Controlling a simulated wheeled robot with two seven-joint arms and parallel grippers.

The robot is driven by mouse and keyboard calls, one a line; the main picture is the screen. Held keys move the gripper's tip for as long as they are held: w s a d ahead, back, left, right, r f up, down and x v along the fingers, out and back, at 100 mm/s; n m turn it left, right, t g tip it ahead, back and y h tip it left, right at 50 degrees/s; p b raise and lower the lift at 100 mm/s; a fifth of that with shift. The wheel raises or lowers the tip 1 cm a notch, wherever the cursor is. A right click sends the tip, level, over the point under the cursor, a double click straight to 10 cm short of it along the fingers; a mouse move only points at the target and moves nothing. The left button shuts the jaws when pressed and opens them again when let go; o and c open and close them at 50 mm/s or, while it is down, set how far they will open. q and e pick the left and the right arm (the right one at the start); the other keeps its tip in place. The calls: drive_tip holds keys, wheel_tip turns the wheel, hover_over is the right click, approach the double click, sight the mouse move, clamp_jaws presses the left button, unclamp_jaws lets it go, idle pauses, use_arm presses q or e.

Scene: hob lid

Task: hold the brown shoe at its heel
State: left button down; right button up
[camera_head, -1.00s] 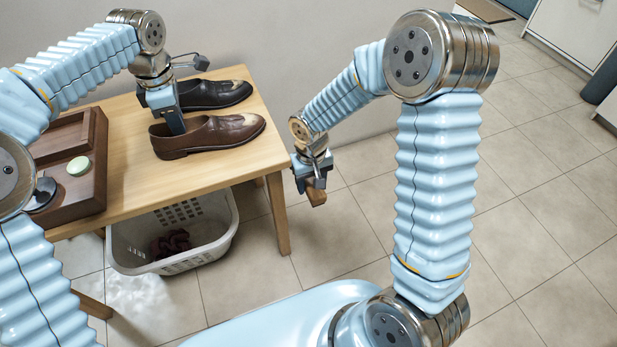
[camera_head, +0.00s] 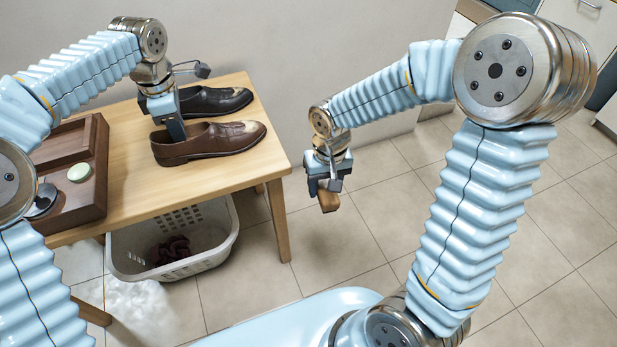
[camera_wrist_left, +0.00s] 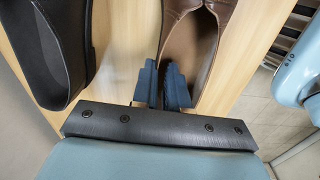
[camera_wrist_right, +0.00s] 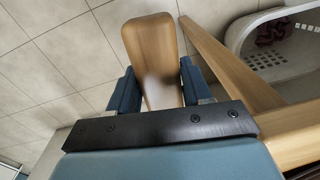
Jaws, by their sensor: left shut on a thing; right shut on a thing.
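The brown shoe (camera_head: 212,143) stands on the wooden table, its toe to the right. My left gripper (camera_head: 174,131) points down at its heel end. In the left wrist view, my left gripper (camera_wrist_left: 166,84) has one finger outside the brown shoe (camera_wrist_left: 190,42) and one inside, shut on the heel wall. My right gripper (camera_head: 327,196) is off to the right of the table, over the floor. In the right wrist view, my right gripper (camera_wrist_right: 155,92) is shut on a wooden brush-like piece (camera_wrist_right: 152,48), which also shows in the head view (camera_head: 328,202).
A black shoe (camera_head: 226,98) stands just behind the brown one. A white basket (camera_head: 222,243) with dark red cloth sits below the table. The floor to the right is clear.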

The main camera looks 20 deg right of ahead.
drive_tip(key=r, duration=0.3)
drive_tip(key=a+r, duration=0.1)
drive_tip(key=r, duration=0.1)
drive_tip(key=shift+s+r, duration=0.15)
drive_tip(key=shift+r, duration=0.15)
drive_tip(key=shift+w+a+r+y, duration=0.2)
drive_tip(key=shift+w+r, duration=0.2)
drive_tip(key=shift+r, duration=0.15)
drive_tip(key=shift+w+a+r+y, duration=0.1)
drive_tip(key=shift+w+a+r, duration=0.05)
drive_tip(key=shift+w+r, duration=0.35)
drive_tip(key=w+a+r+n+y, duration=0.1)
drive_tip(key=w+a+r, duration=0.3)
drive_tip(key=w+r, duration=0.4)
approach(245, 126)
drive_tip(key=shift+y, duration=0.4)
drive_tip(key=shift+x, duration=2.1)
drive_tip(key=shift+f, duration=1)
drive_tip(key=shift+d, duration=0.1)
